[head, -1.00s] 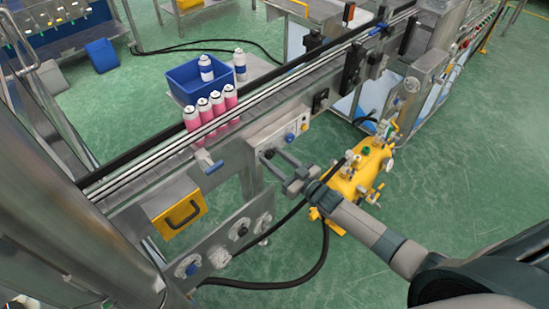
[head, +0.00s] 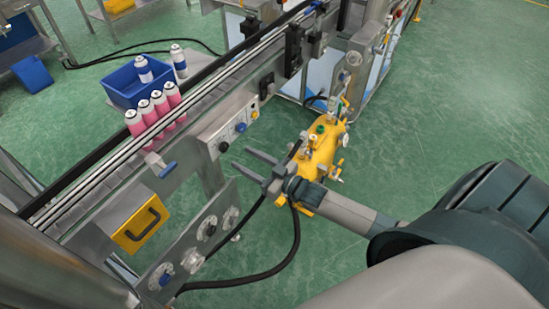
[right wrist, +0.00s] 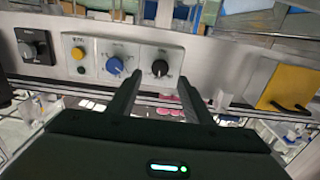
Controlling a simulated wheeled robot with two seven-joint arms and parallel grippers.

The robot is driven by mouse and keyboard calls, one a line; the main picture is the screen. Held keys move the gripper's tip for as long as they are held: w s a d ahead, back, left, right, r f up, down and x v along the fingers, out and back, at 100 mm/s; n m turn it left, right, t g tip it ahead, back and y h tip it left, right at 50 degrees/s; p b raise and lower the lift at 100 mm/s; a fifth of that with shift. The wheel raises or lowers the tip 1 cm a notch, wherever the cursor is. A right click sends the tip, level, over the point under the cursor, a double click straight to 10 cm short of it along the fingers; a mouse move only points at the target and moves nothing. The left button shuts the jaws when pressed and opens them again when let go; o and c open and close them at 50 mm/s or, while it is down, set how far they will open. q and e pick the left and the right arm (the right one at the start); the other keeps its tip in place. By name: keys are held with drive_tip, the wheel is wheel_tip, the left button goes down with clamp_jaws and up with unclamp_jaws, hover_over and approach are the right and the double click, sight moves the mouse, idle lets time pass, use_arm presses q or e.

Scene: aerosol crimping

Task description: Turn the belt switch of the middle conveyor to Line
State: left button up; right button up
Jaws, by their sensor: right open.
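The middle conveyor (head: 100,165) carries a front control panel (head: 230,133). The panel has a black knob (head: 223,147), a blue knob (head: 240,127) and a yellow button (head: 254,115). In the right wrist view the black knob (right wrist: 160,68) lies between the fingertips in the picture, with the blue knob (right wrist: 115,66) to its left. Knob labels are too small to read, so I cannot tell which is the belt switch or its setting. My right gripper (head: 234,157) is open and empty, in front of the black knob and apart from it. My left gripper is not in view.
Pink cans (head: 155,110) stand on the conveyor beside a blue bin (head: 128,82). A yellow pump unit (head: 318,155) stands on the floor near my right gripper. A yellow box with a handle (head: 142,224) hangs on the conveyor's front. A black hose lies below.

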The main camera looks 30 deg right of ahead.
drive_tip(key=b+v, duration=0.2)
drive_tip(key=v, duration=0.8)
drive_tip(key=shift+s+f, duration=0.1)
idle(0.3)
drive_tip(key=s+d+f+m+g+h, duration=0.1)
drive_tip(key=d+f+h, duration=0.1)
drive_tip(key=f, duration=0.7)
drive_tip(key=s+d+f+m+g+h, duration=0.1)
drive_tip(key=s+d+f+g+h, duration=0.1)
drive_tip(key=f, duration=0.6)
drive_tip(key=s+f+g+h, duration=0.1)
drive_tip(key=s+f+g, duration=0.1)
drive_tip(key=s+f, duration=0.5)
drive_tip(key=s+f+g+h, duration=0.15)
drive_tip(key=s+f, duration=0.25)
drive_tip(key=f, duration=0.8)
drive_tip(key=s+a+f+g, duration=0.3)
drive_tip(key=s+f, duration=0.2)
drive_tip(key=s, duration=0.5)
drive_tip(key=s+a+f+g, duration=0.3)
drive_tip(key=s+f, duration=0.3)
drive_tip(key=s, duration=0.4)
drive_tip(key=s+a+f+g, duration=0.3)
drive_tip(key=s+f, duration=0.3)
drive_tip(key=s, duration=0.4)
drive_tip(key=shift+b, duration=0.4)
drive_tip(key=shift+f, duration=0.15)
